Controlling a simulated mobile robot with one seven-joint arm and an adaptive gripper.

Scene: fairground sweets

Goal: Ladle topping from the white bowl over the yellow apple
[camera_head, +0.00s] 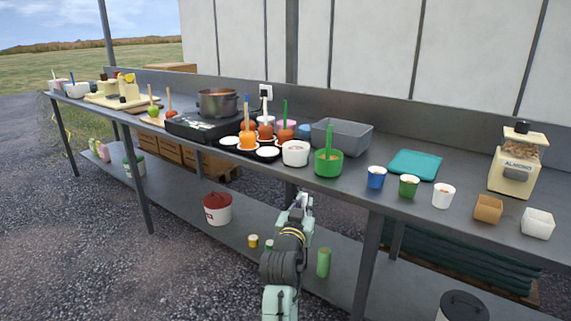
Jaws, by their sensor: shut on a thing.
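The white bowl (295,154) stands near the front edge of the steel table, with pale brownish contents. I cannot clearly identify the yellow apple.
A green bowl (328,168) with a green handle stands right of the white bowl. Blue (376,178), green (409,187) and white (443,197) cups line the front edge. A grey bin (342,138) and teal board (414,165) lie behind. A pot (217,103) sits left.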

